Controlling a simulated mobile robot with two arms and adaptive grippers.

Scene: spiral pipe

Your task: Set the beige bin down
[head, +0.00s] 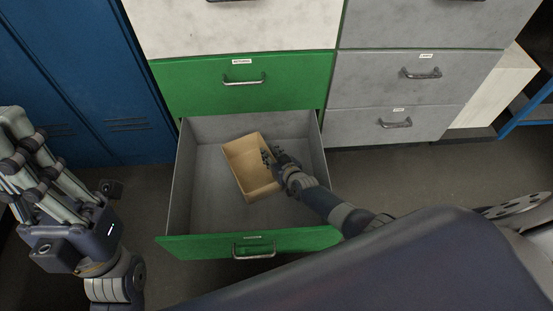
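The beige bin (245,161) is an open, empty-looking rectangular box inside the pulled-out green drawer (188,240). It sits a little right of the drawer's middle and is turned at an angle. My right gripper (271,158) is at the bin's right side, with its fingers over the right wall. Whether the fingers press on that wall, and whether the bin rests on the drawer floor, I cannot tell. My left gripper (22,165) is at the left of the view, raised, away from the drawer, with its fingers spread apart and nothing between them.
A closed green drawer (243,82) is above the open one. Grey drawers (415,78) stand to the right and blue lockers (95,75) to the left. Bare grey drawer floor (205,190) lies left of the bin. A blue shelf frame (528,116) is at far right.

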